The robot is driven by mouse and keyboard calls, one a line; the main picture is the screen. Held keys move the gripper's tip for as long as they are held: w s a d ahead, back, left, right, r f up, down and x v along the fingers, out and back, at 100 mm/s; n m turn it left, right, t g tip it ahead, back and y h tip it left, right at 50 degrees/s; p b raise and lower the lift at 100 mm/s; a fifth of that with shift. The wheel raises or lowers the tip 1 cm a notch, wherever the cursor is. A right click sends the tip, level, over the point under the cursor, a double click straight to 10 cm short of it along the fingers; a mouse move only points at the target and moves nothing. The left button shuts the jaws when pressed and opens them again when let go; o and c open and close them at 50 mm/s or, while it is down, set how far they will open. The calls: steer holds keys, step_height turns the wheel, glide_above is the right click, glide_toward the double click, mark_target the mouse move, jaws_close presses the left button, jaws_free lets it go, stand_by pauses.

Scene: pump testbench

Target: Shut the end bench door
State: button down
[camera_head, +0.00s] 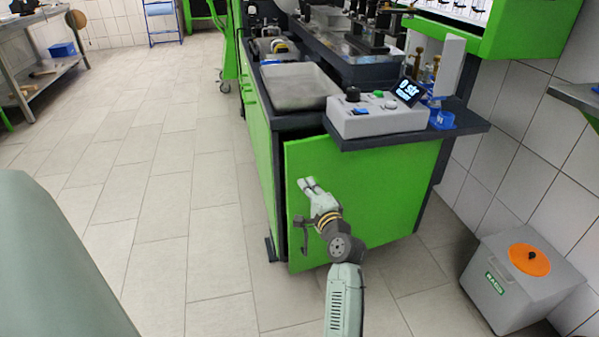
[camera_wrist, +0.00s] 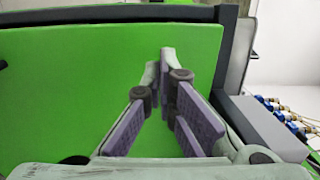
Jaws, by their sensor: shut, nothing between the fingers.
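The end bench door (camera_head: 385,188) is the flat green panel on the near end of the pump bench. It stands slightly ajar, with a dark gap along its left edge beside the bench corner. My gripper (camera_head: 309,187) is in front of the door's left part, fingers together and empty. In the wrist view the green panel (camera_wrist: 60,95) fills most of the picture behind my gripper (camera_wrist: 166,62), whose fingertips meet. I cannot tell whether the tips touch the panel.
A grey control box (camera_head: 375,115) sits on the dark bench top above the door. A grey bin with an orange lid (camera_head: 520,275) stands on the floor at right. A steel table (camera_head: 40,60) is far left. The tiled floor left of the bench is clear.

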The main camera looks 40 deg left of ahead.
mark_target(296, 167)
steer(key=x, duration=0.6)
steer(key=shift+w+a+p, duration=0.1)
steer(key=shift+a+p, duration=0.2)
steer(key=shift+p, duration=0.05)
